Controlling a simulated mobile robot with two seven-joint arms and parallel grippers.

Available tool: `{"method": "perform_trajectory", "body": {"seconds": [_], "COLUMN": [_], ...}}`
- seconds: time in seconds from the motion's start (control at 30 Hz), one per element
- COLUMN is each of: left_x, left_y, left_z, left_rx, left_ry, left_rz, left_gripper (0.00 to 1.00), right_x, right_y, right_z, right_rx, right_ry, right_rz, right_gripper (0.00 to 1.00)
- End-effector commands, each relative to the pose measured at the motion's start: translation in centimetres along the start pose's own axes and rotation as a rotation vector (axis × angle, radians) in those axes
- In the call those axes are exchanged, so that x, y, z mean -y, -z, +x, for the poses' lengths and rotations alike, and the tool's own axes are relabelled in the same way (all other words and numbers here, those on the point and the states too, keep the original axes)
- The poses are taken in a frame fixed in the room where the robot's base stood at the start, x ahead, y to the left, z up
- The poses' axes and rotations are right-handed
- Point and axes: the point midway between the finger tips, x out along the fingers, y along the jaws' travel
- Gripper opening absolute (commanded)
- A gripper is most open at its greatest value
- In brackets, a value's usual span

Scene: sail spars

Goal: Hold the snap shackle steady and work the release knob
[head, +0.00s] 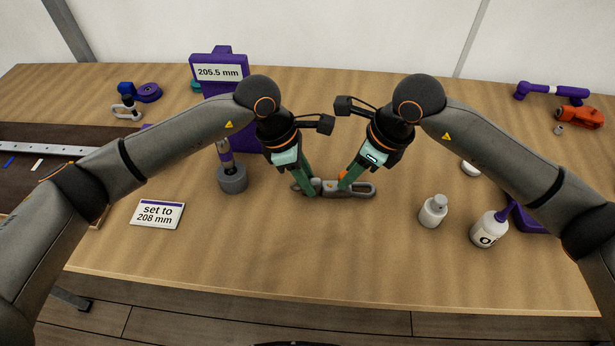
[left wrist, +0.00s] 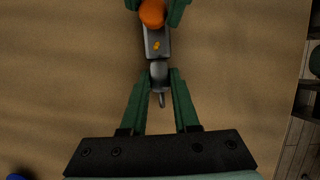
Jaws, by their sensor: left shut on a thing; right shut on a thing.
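The grey snap shackle (head: 329,190) lies near the middle of the table, its long side running left to right. My left gripper (head: 308,191) is shut on its left end. In the left wrist view the green fingers of my left gripper (left wrist: 161,76) stand on both sides of the shackle (left wrist: 157,45). The orange release knob (head: 342,175) is partly hidden behind my right gripper (head: 347,185), whose fingers are shut on it. The knob also shows in the left wrist view (left wrist: 152,13), between the right gripper's green fingers at the top edge.
A grey cup-shaped holder (head: 232,180) and a "set to 208 mm" card (head: 158,214) stand to the left. A purple stand (head: 219,72) reads 205.5 mm. A small white bottle (head: 433,211) and a larger bottle (head: 489,230) stand right. The table in front is clear.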

Motion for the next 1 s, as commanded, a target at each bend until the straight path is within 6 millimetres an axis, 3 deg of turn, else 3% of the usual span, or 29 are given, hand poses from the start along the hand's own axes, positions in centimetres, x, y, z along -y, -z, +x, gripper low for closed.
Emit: {"method": "perform_trajectory", "body": {"seconds": [0.2, 1.0], "left_x": [0.26, 0.22], "left_y": [0.44, 0.46], "left_z": [0.52, 0.52], "left_rx": [-0.012, -0.012], "left_ry": [0.010, 0.009], "left_rz": [-0.004, -0.005], "left_gripper": [0.00, 0.00], "right_x": [-0.08, -0.12], "right_y": [0.00, -0.41], "right_z": [0.04, -0.92], "right_rx": [0.000, 0.002], "right_ry": [-0.002, -0.003], "right_rz": [-0.001, -0.003], "right_gripper": [0.00, 0.00]}}
